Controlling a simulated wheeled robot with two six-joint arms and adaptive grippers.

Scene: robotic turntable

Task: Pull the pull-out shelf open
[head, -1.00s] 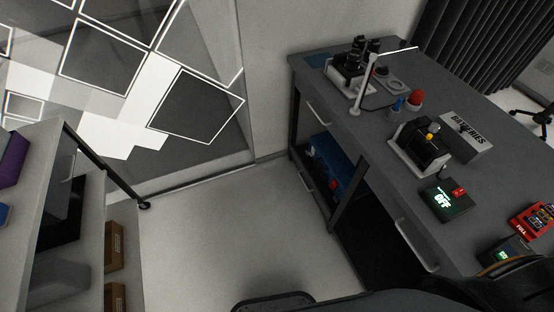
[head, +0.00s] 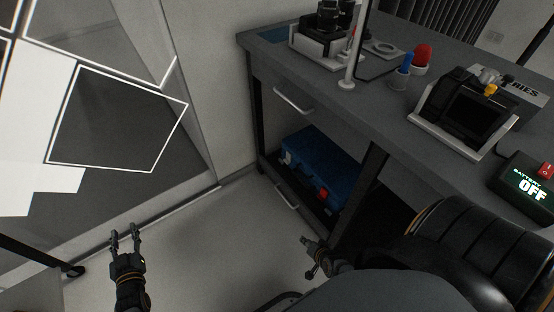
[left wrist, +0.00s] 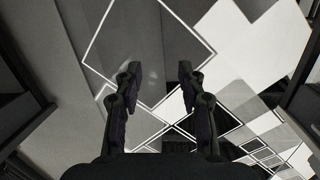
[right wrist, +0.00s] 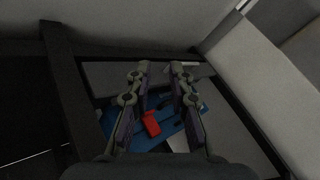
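The pull-out shelf (head: 318,205) is a low dark shelf under the grey workbench, with a blue toolbox (head: 318,165) on it. A pale bar handle (head: 285,194) is on its front. My right gripper (head: 308,256) is partly open and empty, in front of the shelf and apart from the handle. In the right wrist view, its fingers (right wrist: 160,68) point toward the shelf, with the toolbox's red latch (right wrist: 151,123) behind them. A light bar near the right fingertip may be the handle. My left gripper (head: 125,234) is open and empty over the floor.
The workbench (head: 330,95) has a drawer handle (head: 293,100) above the shelf and a leg (head: 358,195) right of it. A battery box (head: 530,185) and devices stand on top. A glass wall (head: 120,120) is at the left. Floor (head: 215,255) between is clear.

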